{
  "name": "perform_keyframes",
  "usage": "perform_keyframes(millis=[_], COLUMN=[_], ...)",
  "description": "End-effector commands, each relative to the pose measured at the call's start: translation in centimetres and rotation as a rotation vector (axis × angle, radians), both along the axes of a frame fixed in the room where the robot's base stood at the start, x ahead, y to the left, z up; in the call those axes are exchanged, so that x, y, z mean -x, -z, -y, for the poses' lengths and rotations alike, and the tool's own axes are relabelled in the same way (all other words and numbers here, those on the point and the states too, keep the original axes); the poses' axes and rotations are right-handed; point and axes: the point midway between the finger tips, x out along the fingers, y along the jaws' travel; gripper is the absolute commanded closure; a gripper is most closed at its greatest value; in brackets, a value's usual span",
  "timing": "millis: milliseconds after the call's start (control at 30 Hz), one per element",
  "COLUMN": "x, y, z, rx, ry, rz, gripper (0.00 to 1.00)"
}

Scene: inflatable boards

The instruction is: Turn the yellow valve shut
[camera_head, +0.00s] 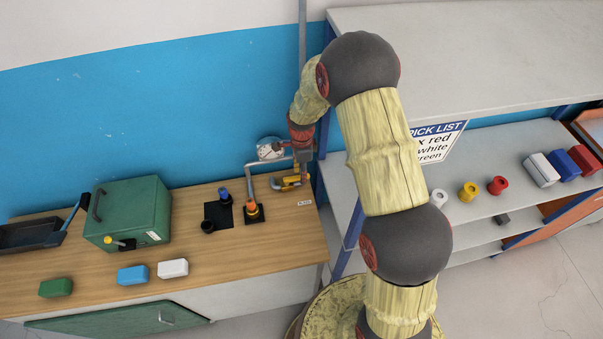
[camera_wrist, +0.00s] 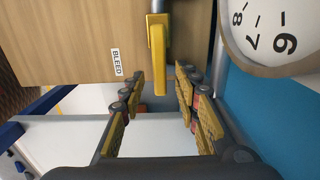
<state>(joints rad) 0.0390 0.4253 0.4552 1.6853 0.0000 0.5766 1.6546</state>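The yellow valve (camera_head: 290,182) is on the grey pipe above the wooden bench, near its back right corner. My gripper (camera_wrist: 160,82) is open, with one finger on each side of the lever's end. No contact with the lever shows, and I cannot tell the exact depth between them. In the head view my gripper is just above the valve, and my arm hides part of it.
A round gauge (camera_head: 270,149) is close behind the valve, and its dial (camera_wrist: 272,35) is near my right finger. A BLEED label (camera_wrist: 115,62) is on the bench. An orange-topped fitting (camera_head: 253,209) and a green box (camera_head: 130,215) stand to the left.

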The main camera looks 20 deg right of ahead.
Motion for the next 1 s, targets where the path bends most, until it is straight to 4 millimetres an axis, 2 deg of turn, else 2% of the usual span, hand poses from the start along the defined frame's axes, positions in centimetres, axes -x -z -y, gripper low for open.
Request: perform_keyframes(millis=[133,400,900,1000], x=[-0.02,-0.03,-0.03,-0.04], y=[0.85,0.91,0.89,0.89], z=[0.00,0.00,0.00,0.00], rx=[0.000,0.000,0.000,0.000], ry=[0.000,0.000,0.000,0.000], rz=[0.000,0.001,0.001,0.001], gripper=[0.68,0.69,0.97,1.00])
